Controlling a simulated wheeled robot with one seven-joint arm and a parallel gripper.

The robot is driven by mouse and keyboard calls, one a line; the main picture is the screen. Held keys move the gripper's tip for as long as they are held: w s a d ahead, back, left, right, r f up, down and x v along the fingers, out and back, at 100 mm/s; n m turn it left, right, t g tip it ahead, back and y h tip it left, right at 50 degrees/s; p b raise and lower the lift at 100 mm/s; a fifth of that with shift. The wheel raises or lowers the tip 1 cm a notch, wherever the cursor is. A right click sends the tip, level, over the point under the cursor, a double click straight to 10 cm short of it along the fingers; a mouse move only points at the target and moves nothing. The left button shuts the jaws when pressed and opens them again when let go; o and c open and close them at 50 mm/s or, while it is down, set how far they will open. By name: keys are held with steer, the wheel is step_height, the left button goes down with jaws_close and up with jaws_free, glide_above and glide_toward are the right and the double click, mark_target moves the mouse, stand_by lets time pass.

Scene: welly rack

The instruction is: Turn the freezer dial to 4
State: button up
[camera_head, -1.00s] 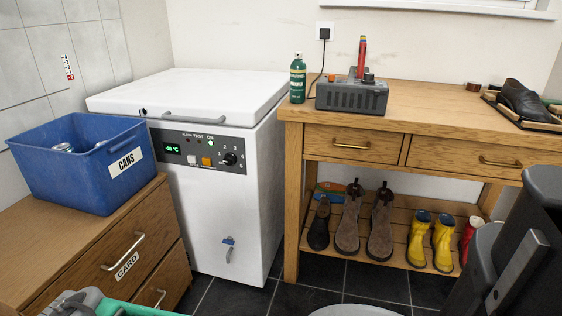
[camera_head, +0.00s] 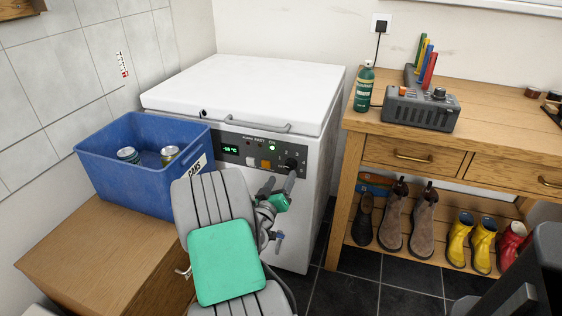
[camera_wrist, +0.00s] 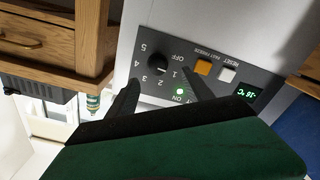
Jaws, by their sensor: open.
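The freezer (camera_head: 235,85) is a white chest with a grey control panel on its front. Its black round dial (camera_head: 291,164) also shows in the wrist view (camera_wrist: 157,64), ringed by OFF and the numbers 1 to 5. I cannot make out where its pointer stands. My gripper (camera_head: 280,182) is in front of the panel, open and empty. In the wrist view its dark fingers (camera_wrist: 161,77) reach toward the panel on either side of the dial. I cannot tell whether they touch it.
A blue cans bin (camera_head: 130,190) stands on a wooden cabinet (camera_head: 95,245) left of the freezer. A wooden bench (camera_head: 480,108) with a green bottle (camera_head: 364,88) and a grey device (camera_head: 420,108) stands at right, boots on its shelf.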

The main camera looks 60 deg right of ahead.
mark_target(289, 168)
steer(key=d, duration=0.6)
steer(key=shift+w+d, duration=0.2)
steer(key=shift+d, duration=0.1)
steer(key=shift+c, duration=0.3)
jaws_close()
